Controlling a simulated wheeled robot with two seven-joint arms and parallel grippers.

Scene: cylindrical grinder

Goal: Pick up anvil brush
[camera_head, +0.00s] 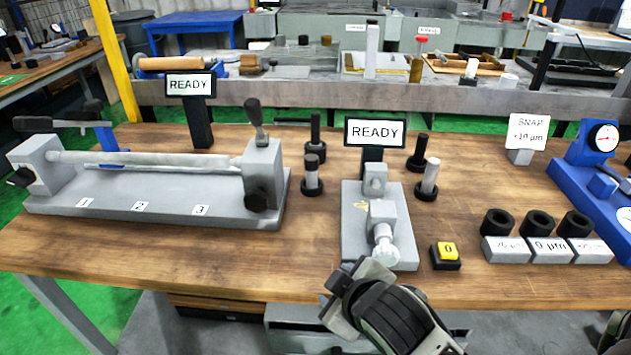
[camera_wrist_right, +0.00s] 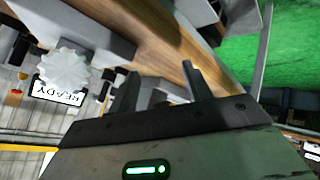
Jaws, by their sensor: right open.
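No object in view is clearly recognisable as the anvil brush. Small upright black-and-grey pieces stand around the middle gauge: one on the left (camera_head: 312,176), one behind it (camera_head: 315,132), and two on the right, a grey-topped one (camera_head: 429,180) and a black one (camera_head: 418,153). I cannot tell whether any is the brush. My right gripper (camera_head: 350,287) is at the table's front edge, just in front of the gauge's knob (camera_head: 384,250). In the right wrist view its two fingers (camera_wrist_right: 163,82) are apart, with nothing visibly held. My left gripper is out of view.
The grey gauge (camera_head: 350,240) stands at the table's centre, under a READY sign (camera_head: 374,132). A long grey fixture (camera_head: 110,200) fills the left. A yellow-topped button (camera_head: 446,252), black rings on labelled blocks (camera_head: 547,250) and a blue dial gauge (camera_head: 570,180) stand to the right.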

